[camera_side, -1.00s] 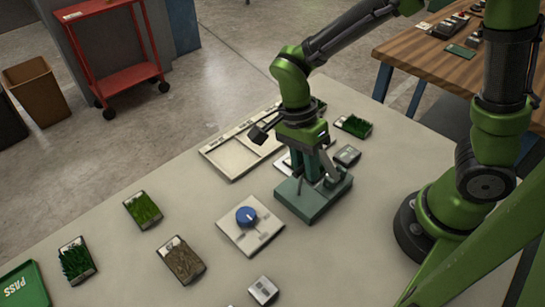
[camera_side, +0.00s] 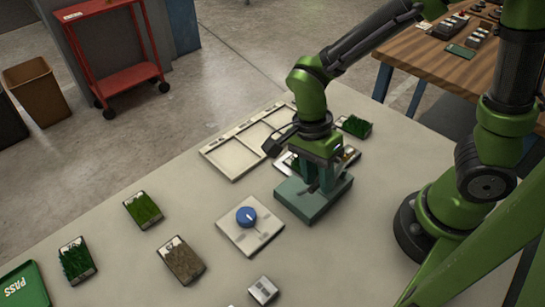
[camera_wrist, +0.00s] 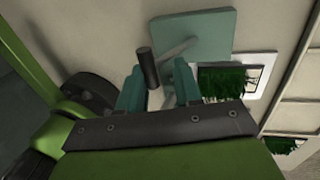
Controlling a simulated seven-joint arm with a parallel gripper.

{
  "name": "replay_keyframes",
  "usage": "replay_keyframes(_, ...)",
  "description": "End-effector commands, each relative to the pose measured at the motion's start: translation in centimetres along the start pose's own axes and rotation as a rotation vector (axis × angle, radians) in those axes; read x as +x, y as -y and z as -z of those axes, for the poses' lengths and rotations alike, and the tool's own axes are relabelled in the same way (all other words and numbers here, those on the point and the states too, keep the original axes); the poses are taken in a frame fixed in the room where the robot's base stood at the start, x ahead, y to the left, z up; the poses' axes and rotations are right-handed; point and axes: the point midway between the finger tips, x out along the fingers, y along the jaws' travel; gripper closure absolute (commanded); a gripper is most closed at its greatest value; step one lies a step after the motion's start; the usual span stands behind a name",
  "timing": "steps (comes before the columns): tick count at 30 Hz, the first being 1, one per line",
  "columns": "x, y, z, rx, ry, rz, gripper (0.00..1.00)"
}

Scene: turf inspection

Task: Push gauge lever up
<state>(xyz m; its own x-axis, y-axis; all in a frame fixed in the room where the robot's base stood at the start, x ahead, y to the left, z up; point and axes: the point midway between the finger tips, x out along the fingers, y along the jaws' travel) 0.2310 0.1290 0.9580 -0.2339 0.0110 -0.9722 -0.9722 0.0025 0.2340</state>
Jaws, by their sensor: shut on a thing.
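The gauge (camera_side: 313,207) is a teal block on the table, in the middle of the side view. In the wrist view its teal top (camera_wrist: 215,32) shows at the upper middle, with a grey lever arm (camera_wrist: 178,48) and a dark cylindrical handle (camera_wrist: 148,70). My gripper (camera_side: 320,181) points down over the gauge. In the wrist view my gripper (camera_wrist: 160,82) has its teal fingers either side of the handle, which lies nearer the left finger; it is shut on the lever. My gripper hides most of the lever in the side view.
A white plate with a blue knob (camera_side: 246,216) lies left of the gauge. A white frame tray (camera_side: 238,160) is behind it. Turf samples (camera_side: 143,210) lie at the left, and another (camera_side: 354,126) behind my gripper.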

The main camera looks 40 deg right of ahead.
Motion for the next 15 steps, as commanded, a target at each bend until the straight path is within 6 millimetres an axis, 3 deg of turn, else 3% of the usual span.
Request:
replay_keyframes(1, 1.33, -1.5, -0.12, -0.011, -0.013, -0.054, 1.0)
replay_keyframes(8, 1.33, -1.53, -0.12, -0.01, -0.013, -0.055, 1.0)
replay_keyframes(9, 1.33, -1.53, -0.11, -0.01, -0.014, -0.056, 0.63)
replay_keyframes(15, 1.33, -1.52, -0.08, -0.008, -0.014, -0.056, 0.63)
